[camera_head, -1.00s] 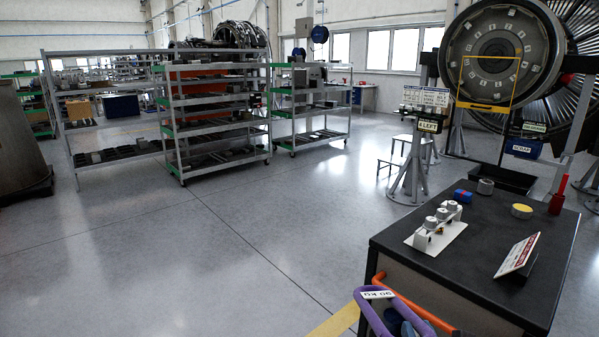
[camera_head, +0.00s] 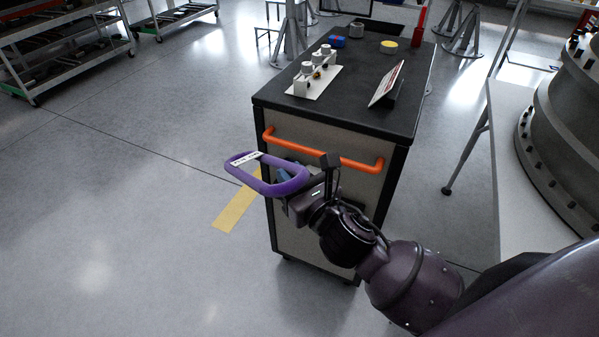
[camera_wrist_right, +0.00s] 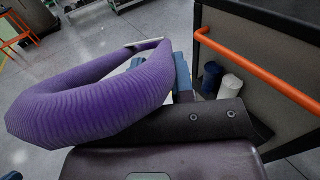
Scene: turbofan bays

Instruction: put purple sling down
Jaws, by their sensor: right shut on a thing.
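The purple sling (camera_head: 262,187) is a closed padded loop with a white printed tag. My right gripper (camera_head: 284,178) is shut on its near end and holds it in the air, at the left front of the cart, beside the orange handle. In the right wrist view the sling (camera_wrist_right: 90,105) fills the left side, its ribbed loop reaching out from the blue-tipped fingers (camera_wrist_right: 182,80). The fingers' grip on the sling is partly hidden by the loop. My left gripper is not in view.
The black-topped cart (camera_head: 355,105) with an orange handle (camera_head: 340,160) holds a white plate with several fittings (camera_head: 313,78), a propped sign (camera_head: 388,84), a blue block and a yellow-topped roll. A yellow floor strip (camera_head: 236,209) lies below the sling.

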